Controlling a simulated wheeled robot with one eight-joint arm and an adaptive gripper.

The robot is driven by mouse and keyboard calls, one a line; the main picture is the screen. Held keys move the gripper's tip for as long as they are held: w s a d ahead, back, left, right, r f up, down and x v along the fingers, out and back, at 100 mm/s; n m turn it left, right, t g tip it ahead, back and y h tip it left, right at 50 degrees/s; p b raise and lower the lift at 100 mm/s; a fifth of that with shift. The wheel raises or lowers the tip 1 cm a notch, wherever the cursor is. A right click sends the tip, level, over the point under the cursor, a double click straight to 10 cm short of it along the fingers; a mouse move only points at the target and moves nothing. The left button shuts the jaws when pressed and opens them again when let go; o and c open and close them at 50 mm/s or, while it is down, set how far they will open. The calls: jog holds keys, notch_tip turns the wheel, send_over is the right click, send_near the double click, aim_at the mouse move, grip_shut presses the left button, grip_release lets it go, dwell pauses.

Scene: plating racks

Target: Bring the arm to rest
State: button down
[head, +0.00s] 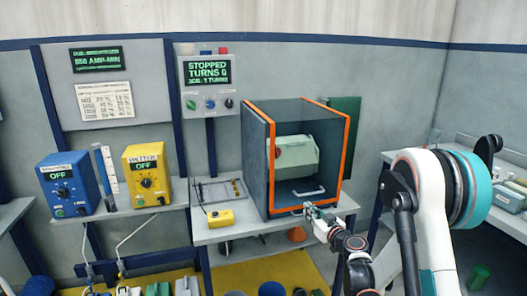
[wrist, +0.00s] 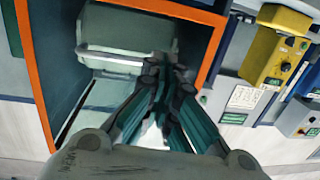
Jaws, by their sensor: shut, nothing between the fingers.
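My arm reaches in from the right in the head view. My gripper (head: 309,210) is at the front of an orange-edged cabinet (head: 347,150), low near its right front edge. The wrist view shows my gripper (wrist: 168,70) with its dark teal fingers drawn together at the tips, nothing seen between them. A pale green barrel (head: 297,158) sits inside the cabinet; it also shows beyond the fingertips in the wrist view (wrist: 125,35). Whether the fingertips touch anything is unclear.
The cabinet stands on a bench (head: 222,231) with a small yellow box (head: 220,218) and a wire rack (head: 220,192). A display (head: 208,71) reads "STOPPED TURNS 0". Blue (head: 67,185) and yellow (head: 149,176) units reading OFF stand left. Another bench (head: 480,165) is at right.

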jog(key=s+a+r+g, duration=0.3)
jog(key=s+r, duration=0.4)
jog(key=s, duration=0.1)
jog(key=s+a+r+g, duration=0.2)
jog(key=s+a+r, duration=0.1)
jog(key=s+r, duration=0.45)
jog(key=s+d+f+m+g+h, duration=0.1)
jog(key=s+d+m+g+h, duration=0.1)
jog(key=s, duration=1.2)
jog(key=s+d+f+m+g+h, duration=0.2)
jog(key=s+d+h, duration=0.2)
jog(key=s, duration=1.1)
jog(key=shift+s+d, duration=0.15)
jog(key=shift+d, duration=0.3)
